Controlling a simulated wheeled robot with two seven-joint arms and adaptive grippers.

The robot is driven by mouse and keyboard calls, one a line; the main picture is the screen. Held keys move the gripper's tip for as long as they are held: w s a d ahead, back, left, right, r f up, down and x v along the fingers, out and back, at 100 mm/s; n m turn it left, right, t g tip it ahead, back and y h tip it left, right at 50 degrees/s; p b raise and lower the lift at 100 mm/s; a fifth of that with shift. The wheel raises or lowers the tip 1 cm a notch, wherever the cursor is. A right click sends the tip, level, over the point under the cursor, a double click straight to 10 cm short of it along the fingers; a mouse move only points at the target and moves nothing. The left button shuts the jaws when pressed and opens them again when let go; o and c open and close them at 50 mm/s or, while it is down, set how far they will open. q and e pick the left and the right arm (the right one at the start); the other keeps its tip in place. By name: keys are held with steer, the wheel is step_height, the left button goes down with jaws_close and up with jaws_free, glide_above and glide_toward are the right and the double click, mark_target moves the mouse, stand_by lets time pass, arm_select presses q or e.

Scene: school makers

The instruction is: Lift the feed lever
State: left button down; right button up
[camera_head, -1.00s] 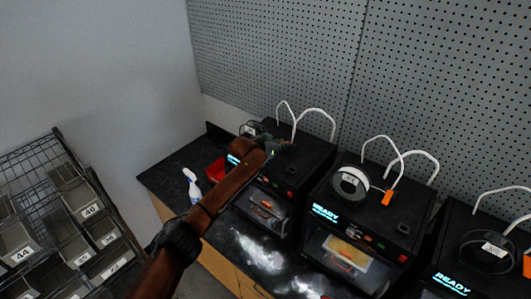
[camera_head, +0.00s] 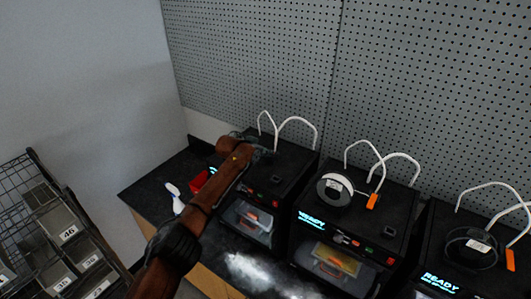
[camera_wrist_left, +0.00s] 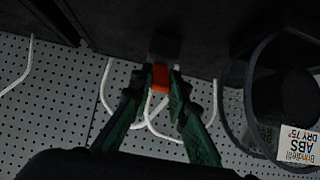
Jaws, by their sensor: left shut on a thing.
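The feed lever is a small orange piece (camera_wrist_left: 160,77) on a dark block on the printer, seen in the left wrist view. My left gripper (camera_wrist_left: 158,84) has its two green fingers closed on either side of this lever. In the head view my left gripper (camera_head: 264,152) is over the top of the leftmost black printer (camera_head: 290,165). There the arm and fingers hide the lever. My right gripper is not in view.
White looped tubes (camera_head: 297,121) rise behind the gripper. A spool with a white label (camera_wrist_left: 298,145) lies close by in the wrist view. More printers (camera_head: 385,225) stand to the right. A spray bottle (camera_head: 176,200) and red bin (camera_head: 198,182) are left of the printer.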

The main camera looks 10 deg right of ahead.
arm_select(q)
steer(key=c, duration=1.8)
jaws_free()
steer(key=shift+d, duration=0.1)
steer(key=shift+c, duration=0.2)
steer(key=v, duration=1.2)
